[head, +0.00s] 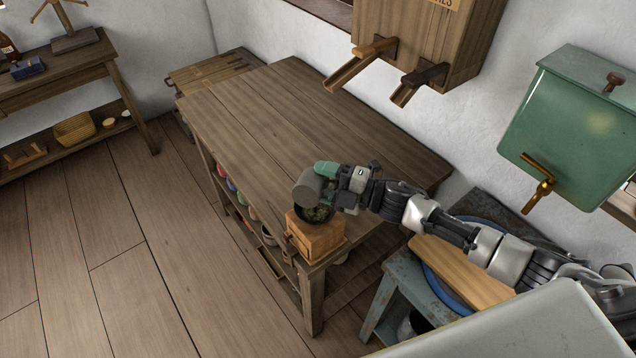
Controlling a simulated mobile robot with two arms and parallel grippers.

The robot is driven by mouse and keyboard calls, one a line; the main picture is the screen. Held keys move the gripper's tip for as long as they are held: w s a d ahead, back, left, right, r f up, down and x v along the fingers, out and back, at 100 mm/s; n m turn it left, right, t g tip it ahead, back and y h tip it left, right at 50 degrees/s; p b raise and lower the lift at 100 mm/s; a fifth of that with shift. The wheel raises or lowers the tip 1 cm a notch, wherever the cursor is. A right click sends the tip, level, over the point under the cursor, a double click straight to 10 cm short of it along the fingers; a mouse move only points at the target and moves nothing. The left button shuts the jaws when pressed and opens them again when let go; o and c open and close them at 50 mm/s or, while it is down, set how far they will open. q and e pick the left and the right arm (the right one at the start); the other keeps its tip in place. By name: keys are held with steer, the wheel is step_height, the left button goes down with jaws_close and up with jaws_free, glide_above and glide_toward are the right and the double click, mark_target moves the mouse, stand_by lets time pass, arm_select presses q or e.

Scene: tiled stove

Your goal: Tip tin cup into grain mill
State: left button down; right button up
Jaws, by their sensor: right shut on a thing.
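The grain mill (316,237) is a wooden box with a dark round bowl on top, standing at the near corner of the wooden table. Dark greenish bits show in its bowl (318,214). The grey tin cup (307,188) is tilted over the bowl, its side toward me. My right gripper (326,180) is shut on the cup and holds it just above the mill. I cannot see inside the cup or whether anything is falling from it. My left gripper is not in view.
The wooden table (290,110) is otherwise clear. A wall box with two wooden spouts (405,45) hangs above its far side. A green water tank with a brass tap (575,130) is at right. A blue stool (385,305) with a board stands below my right arm.

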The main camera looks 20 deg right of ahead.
mark_target(326, 190)
steer(key=n+b, duration=0.2)
steer(key=n, duration=0.1)
steer(key=s+n+b, duration=0.1)
steer(key=n, duration=0.1)
steer(key=shift+a+f, duration=0.4)
steer(key=shift+s+a+r+n+b, duration=0.1)
steer(key=shift+s+r+n+b, duration=0.05)
steer(key=shift+n, duration=0.35)
steer(key=shift+s+a+r+n+b, duration=0.1)
steer(key=shift+r+n+b, duration=0.05)
steer(key=shift+n, duration=0.35)
steer(key=n+b, duration=0.1)
steer(key=n, duration=0.2)
steer(key=s+r+n+b, duration=0.1)
steer(key=n+b, duration=0.1)
steer(key=n, duration=0.1)
steer(key=a+r+n+b, duration=0.1)
steer(key=n, duration=0.3)
steer(key=shift+s+g+b, duration=0.15)
steer(key=shift+g+b, duration=0.15)
steer(key=n+b, duration=0.2)
steer(key=n, duration=0.1)
step_height(326, 190, up, 6)
steer(key=p, duration=0.5)
steer(key=shift+r+p, duration=0.1)
steer(key=shift+p, duration=0.2)
steer(key=shift+s, duration=0.1)
